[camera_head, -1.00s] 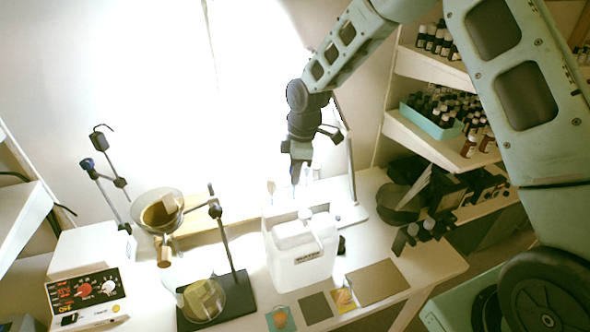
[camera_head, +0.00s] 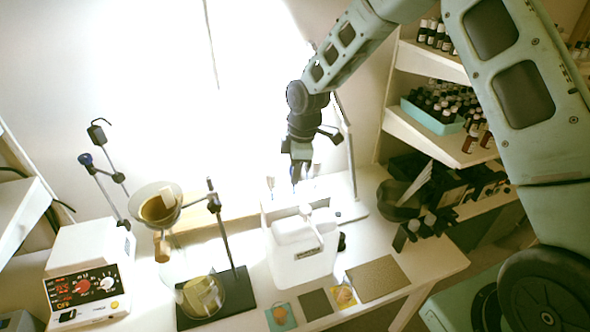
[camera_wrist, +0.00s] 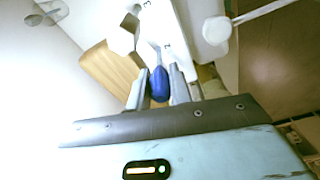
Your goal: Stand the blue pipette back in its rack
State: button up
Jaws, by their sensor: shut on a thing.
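My gripper (camera_head: 297,180) points down behind the white jug at the back of the bench. In the wrist view my gripper (camera_wrist: 160,88) is shut on the blue pipette (camera_wrist: 159,84), with its blue bulb between the two fingers. The pipette's lower part is hard to make out. A pale rack (camera_wrist: 176,28) with small printed marks appears just beyond the fingertips. In the head view the rack is mostly hidden behind the jug and washed out by glare. Pipette tops (camera_head: 270,183) show beside my gripper. I cannot tell whether the held pipette touches the rack.
The white jug (camera_head: 302,258) stands in front of my gripper. A metal stand (camera_head: 352,170) rises close on the right. A glass funnel on a stand (camera_head: 155,208) and a control box (camera_head: 88,285) are at left. Dark bottles (camera_head: 408,235) stand at right.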

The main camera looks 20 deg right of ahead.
jog(key=shift+f, duration=0.2)
jog(key=o, duration=0.7)
jog(key=shift+r, duration=0.15)
jog(key=shift+d+r+p, duration=0.15)
jog(key=shift+r+p, duration=0.75)
jog(key=shift+r, duration=0.3)
jog(key=shift+d+r+p, duration=0.15)
jog(key=shift+r+p, duration=0.75)
jog(key=shift+r, duration=0.3)
